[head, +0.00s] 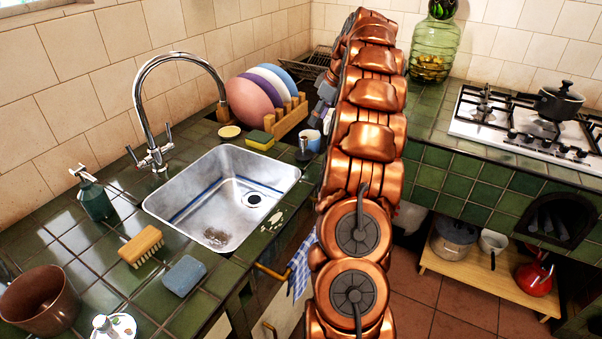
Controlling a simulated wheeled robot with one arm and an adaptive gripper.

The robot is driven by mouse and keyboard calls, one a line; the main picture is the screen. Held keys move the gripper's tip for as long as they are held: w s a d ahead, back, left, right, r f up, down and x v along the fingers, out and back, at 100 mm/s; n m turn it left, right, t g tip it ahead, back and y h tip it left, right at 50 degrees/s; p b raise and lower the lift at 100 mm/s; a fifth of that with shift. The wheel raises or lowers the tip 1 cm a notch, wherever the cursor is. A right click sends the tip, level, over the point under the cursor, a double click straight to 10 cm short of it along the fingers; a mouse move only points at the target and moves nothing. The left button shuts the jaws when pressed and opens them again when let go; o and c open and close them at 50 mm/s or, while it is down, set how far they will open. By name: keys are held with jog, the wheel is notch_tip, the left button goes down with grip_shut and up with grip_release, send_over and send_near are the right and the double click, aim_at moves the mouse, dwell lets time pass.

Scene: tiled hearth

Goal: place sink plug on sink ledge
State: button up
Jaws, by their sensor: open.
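The steel sink (188,196) is set into the green-tiled counter at the left. A dark round spot with a pale ring (254,199) sits at its drain; I cannot tell whether this is the sink plug or the bare drain opening. The tiled sink ledge (205,142) runs around the basin. My gripper (325,97) shows only as grey parts beside my copper arm, beyond the sink's right side. It is open, and my arm hides most of it. I see nothing held in it.
Behind the sink stand a curved tap (140,95), plates in a rack (287,112), and a yellow-green sponge (260,140). A brush (141,245), blue sponge (184,275), and brown pot (40,300) occupy the front counter. A stove (500,120) stands right.

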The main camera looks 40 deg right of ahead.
jog(key=s+a+r+m+g+y, duration=0.1)
jog(key=s+a+g, duration=0.15)
jog(key=a, duration=1.35)
jog(key=s+a+r+g, duration=0.1)
jog(key=s+a, duration=0.3)
jog(key=a, duration=1.2)
jog(key=s+a+f+m+g, duration=0.1)
jog(key=s+a+f, duration=0.2)
jog(key=s+a, duration=0.8)
jog(key=s+a+f+h, duration=0.1)
jog(key=s+f, duration=0.1)
jog(key=s, duration=0.6)
jog(key=s+a+f+m+g+h, duration=0.1)
jog(key=s+f, duration=0.2)
jog(key=s, duration=0.6)
jog(key=shift+f, duration=0.25)
jog(key=shift+r+g, duration=0.1)
jog(key=shift+g, duration=0.15)
